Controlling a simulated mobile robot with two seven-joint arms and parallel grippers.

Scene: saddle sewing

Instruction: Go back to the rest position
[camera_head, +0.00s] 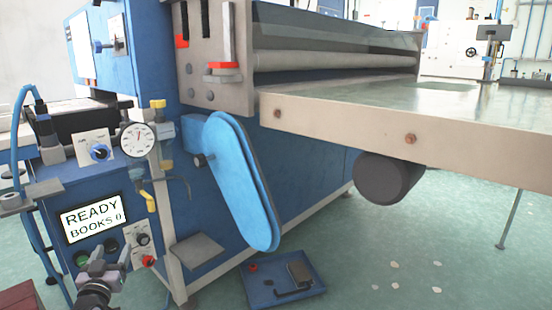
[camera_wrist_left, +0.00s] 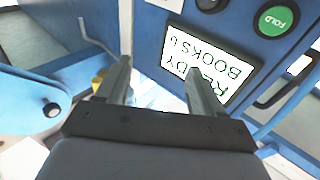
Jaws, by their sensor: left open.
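My left gripper (camera_head: 106,257) is at the lower left of the head view, in front of the blue machine's control panel. In the left wrist view its two fingers (camera_wrist_left: 158,78) stand apart with nothing between them. A white display (camera_head: 94,217) reading "READY BOOKS 0" is just above the gripper in the head view; it also shows upside down behind the fingers in the wrist view (camera_wrist_left: 212,65). A green FOLD button (camera_wrist_left: 277,19) is at the top right there. My right gripper is not in view.
A dial gauge (camera_head: 137,139) and knobs are on the panel above the display. A blue guard (camera_head: 238,180) and a long metal table (camera_head: 400,115) are to the right. A blue tray (camera_head: 315,268) with a dark tool lies on the floor. Open green floor is at the lower right.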

